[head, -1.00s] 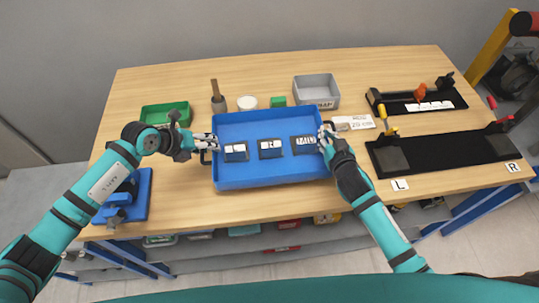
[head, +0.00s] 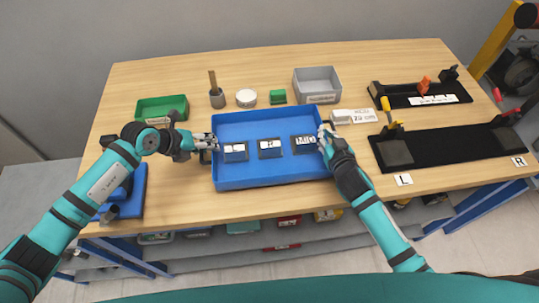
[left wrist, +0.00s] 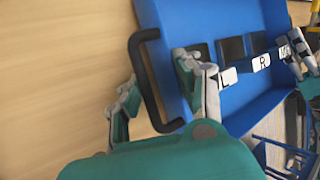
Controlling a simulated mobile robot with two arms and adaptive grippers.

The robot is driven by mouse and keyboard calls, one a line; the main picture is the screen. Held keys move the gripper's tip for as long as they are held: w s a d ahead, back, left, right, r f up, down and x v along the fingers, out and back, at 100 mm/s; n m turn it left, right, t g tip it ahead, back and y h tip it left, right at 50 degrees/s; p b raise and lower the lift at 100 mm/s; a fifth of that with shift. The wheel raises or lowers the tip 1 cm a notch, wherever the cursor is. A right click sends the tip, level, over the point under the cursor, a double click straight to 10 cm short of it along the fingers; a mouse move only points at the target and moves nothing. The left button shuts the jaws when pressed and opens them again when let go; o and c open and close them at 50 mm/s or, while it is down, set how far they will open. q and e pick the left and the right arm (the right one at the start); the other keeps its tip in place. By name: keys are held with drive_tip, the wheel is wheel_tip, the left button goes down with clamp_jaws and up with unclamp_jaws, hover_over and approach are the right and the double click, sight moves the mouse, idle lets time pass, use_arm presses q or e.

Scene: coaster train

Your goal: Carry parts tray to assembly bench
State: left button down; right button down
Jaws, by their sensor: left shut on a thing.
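The blue parts tray (head: 228,178) is over the middle of the wooden bench. It holds 3 dark blocks with white labels, reading L (left wrist: 228,77), R (left wrist: 261,62) and MID (head: 304,143). Whether the tray touches the bench top is hard to tell. My left gripper (head: 208,142) is at the tray's left side. In the left wrist view its fingers straddle the black handle (left wrist: 148,85), and it is shut on it. My right gripper (head: 325,135) is at the tray's right end wall; its grip there is partly hidden.
On the bench (head: 180,70) stand a green bin (head: 162,107), a grey bin (head: 317,82), a cup with a stick (head: 217,97), a white round item (head: 246,97) and a green block (head: 278,97). Black fixtures (head: 450,148) occupy the right. A blue device (head: 125,195) stands front left.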

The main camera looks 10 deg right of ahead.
use_arm(q)
drive_tip(key=shift+w+a+f+b, duration=0.15)
drive_tip(key=shift+a+f+b, duration=0.25)
drive_tip(key=shift+f+b, duration=0.35)
use_arm(e)
drive_tip(key=shift+w+d+f, duration=0.1)
drive_tip(key=shift+d+f, duration=0.3)
drive_tip(key=shift+f, duration=0.2)
use_arm(q)
drive_tip(key=c, duration=1.2)
unclamp_jaws()
drive_tip(key=shift+f, duration=0.1)
drive_tip(key=shift+c, duration=0.2)
use_arm(e)
drive_tip(key=c, duration=1.9)
unclamp_jaws()
drive_tip(key=shift+f, duration=0.15)
use_arm(q)
drive_tip(key=o, duration=0.4)
drive_tip(key=shift+s, duration=0.25)
drive_tip(key=shift+c, duration=0.2)
use_arm(e)
drive_tip(key=o, duration=0.4)
drive_tip(key=shift+s+a, duration=0.1)
drive_tip(key=shift+s, duration=0.1)
use_arm(q)
drive_tip(key=shift+d, duration=0.1)
use_arm(e)
drive_tip(key=shift+a, duration=0.1)
